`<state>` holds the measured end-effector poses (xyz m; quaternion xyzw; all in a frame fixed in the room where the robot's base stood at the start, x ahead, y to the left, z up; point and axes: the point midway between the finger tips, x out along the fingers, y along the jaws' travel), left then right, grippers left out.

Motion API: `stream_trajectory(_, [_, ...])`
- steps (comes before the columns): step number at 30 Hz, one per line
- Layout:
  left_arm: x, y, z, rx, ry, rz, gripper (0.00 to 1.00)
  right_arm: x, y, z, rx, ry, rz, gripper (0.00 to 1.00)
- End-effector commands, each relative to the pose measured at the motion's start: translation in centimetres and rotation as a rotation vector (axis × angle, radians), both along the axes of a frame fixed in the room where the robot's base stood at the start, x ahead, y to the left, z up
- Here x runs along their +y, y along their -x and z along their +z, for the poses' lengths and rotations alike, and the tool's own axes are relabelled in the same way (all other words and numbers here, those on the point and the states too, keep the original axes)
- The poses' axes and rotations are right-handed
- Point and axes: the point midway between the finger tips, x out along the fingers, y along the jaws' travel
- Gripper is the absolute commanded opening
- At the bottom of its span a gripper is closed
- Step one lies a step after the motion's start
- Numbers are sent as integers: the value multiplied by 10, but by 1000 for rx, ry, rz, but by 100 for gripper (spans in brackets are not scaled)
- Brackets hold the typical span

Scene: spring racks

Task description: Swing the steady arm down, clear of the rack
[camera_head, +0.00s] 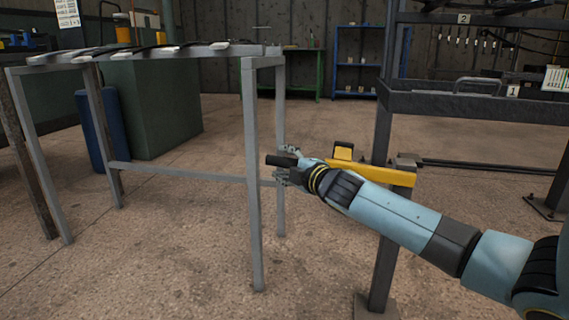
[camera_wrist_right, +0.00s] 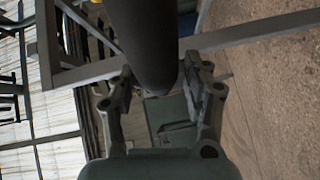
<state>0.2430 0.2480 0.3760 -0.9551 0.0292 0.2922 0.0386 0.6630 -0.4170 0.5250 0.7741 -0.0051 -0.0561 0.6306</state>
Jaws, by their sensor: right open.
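A yellow arm (camera_head: 375,174), which looks like the steady arm, reaches left from a dark post of the rack (camera_head: 455,104) on the right. Part of it is hidden behind my right forearm. A black bar or grip (camera_head: 279,160) lies at my right gripper (camera_head: 288,167), beside the grey stand's leg. In the right wrist view a dark round bar (camera_wrist_right: 150,40) runs between the spread fingers of my right gripper (camera_wrist_right: 157,78). The fingers are open around or just behind it; contact cannot be told. My left gripper is out of view.
A grey metal stand (camera_head: 253,180) with several flat bars on top is at the left, its near leg close to my right gripper. A green cabinet (camera_head: 155,105) and blue drum (camera_head: 95,130) stand behind it. Open floor (camera_head: 190,250) lies below.

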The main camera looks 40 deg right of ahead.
Motion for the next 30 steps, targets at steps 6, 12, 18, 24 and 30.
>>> stream_trajectory(6, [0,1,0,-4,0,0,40,0,-6,-1,0,0,0,50])
stream_trajectory(12, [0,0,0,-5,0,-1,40,0,-6,0,0,1,0,47])
stream_trajectory(18, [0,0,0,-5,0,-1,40,0,-6,0,0,1,0,21])
stream_trajectory(24, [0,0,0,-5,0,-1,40,0,-6,0,-1,1,0,0])
stream_trajectory(30, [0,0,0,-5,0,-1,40,0,-6,0,-1,0,0,0])
